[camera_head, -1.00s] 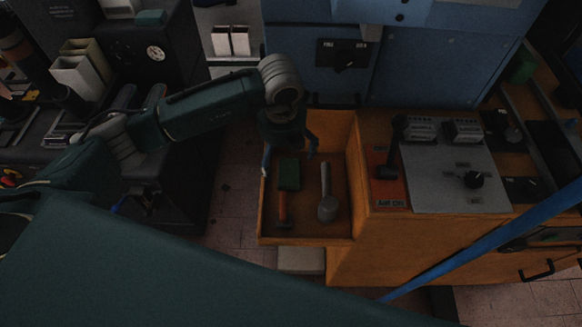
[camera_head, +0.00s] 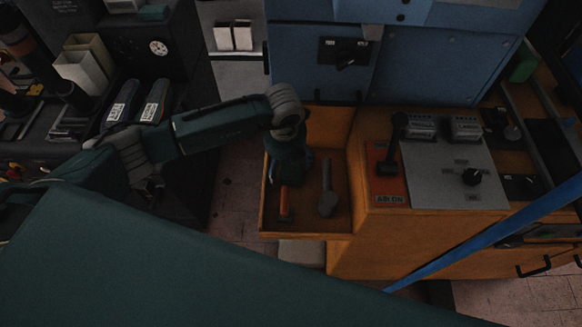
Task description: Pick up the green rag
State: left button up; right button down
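The green rag is hidden under my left gripper in the camera_head view. In the earlier frame a flat green piece lay in the open wooden drawer (camera_head: 306,236). My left gripper (camera_head: 287,171) points down into the left part of that drawer, over the spot where the green piece lay. Its fingers are mostly hidden by its own wrist, so I cannot tell whether they are open or shut, or touch the rag. My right gripper is not in view.
In the drawer, a red-handled tool (camera_head: 285,203) lies just in front of my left gripper, and a grey round-ended tool (camera_head: 327,200) lies to its right. A control panel (camera_head: 455,180) with a dark lever (camera_head: 391,150) stands right of the drawer. A blue machine (camera_head: 440,65) stands behind.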

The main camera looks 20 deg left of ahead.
aim_at(286, 167)
pick_arm(q)
jog(key=c, duration=0.5)
jog(key=shift+c, duration=0.2)
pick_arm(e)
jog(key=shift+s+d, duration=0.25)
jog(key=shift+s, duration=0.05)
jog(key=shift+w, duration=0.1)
pick_arm(q)
jog(key=shift+r, duration=0.45)
notch_tip(286, 167, up, 19)
jog(key=shift+r+b, duration=0.1)
jog(key=shift+b, duration=1)
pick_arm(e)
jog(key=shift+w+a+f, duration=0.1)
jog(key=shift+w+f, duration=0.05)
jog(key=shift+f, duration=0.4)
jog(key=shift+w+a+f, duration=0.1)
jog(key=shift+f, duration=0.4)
